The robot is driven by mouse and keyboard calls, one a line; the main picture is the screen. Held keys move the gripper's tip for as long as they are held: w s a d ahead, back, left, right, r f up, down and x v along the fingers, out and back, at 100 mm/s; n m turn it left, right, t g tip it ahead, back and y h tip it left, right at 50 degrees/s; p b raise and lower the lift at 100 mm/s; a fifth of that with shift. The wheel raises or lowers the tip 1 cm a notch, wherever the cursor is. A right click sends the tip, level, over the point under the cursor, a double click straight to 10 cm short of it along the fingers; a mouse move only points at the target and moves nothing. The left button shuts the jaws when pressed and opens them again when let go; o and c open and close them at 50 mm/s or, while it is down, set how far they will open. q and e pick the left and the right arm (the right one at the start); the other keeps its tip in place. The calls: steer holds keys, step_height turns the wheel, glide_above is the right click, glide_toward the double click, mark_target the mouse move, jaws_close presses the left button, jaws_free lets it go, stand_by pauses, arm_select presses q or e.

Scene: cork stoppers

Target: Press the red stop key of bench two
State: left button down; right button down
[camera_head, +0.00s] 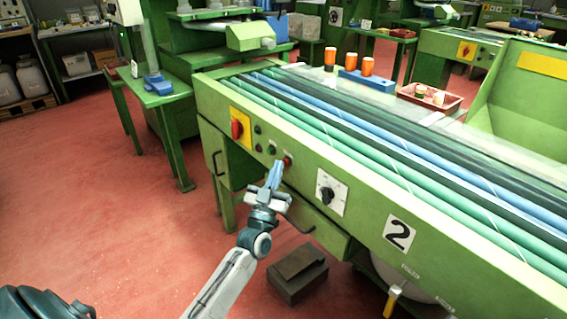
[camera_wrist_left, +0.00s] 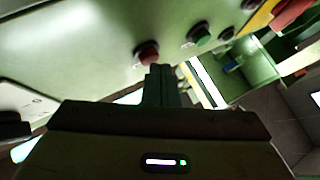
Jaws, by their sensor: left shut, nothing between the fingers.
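The green bench (camera_head: 370,195) carries a plate with the number 2 (camera_head: 400,235). The red stop key (camera_head: 287,161) sits on its front panel, beside a green key (camera_head: 271,150). My left gripper (camera_head: 275,166) is shut and empty, with its tips just left of and below the red key. In the left wrist view the red key (camera_wrist_left: 147,54) shows just beyond the tips of my left gripper (camera_wrist_left: 158,68), slightly to their left. I cannot tell whether the tips touch it. My right gripper is not in view.
A red rotary switch on a yellow plate (camera_head: 239,128) is left of the keys. A black selector knob (camera_head: 327,193) is to their right. A drawer handle (camera_head: 300,222) sticks out below. A dark box (camera_head: 297,275) stands on the red floor.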

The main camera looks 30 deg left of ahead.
arm_select(q)
steer(key=shift+s+a+p, duration=0.3)
steer(key=shift+s+p, duration=0.15)
steer(key=shift+s, duration=0.25)
steer(key=s+p, duration=0.1)
steer(key=s+a+p, duration=0.1)
steer(key=s, duration=0.1)
steer(key=s+a+p, duration=0.1)
steer(key=shift+s, duration=0.3)
steer(key=shift+d, duration=0.1)
stand_by(0.5)
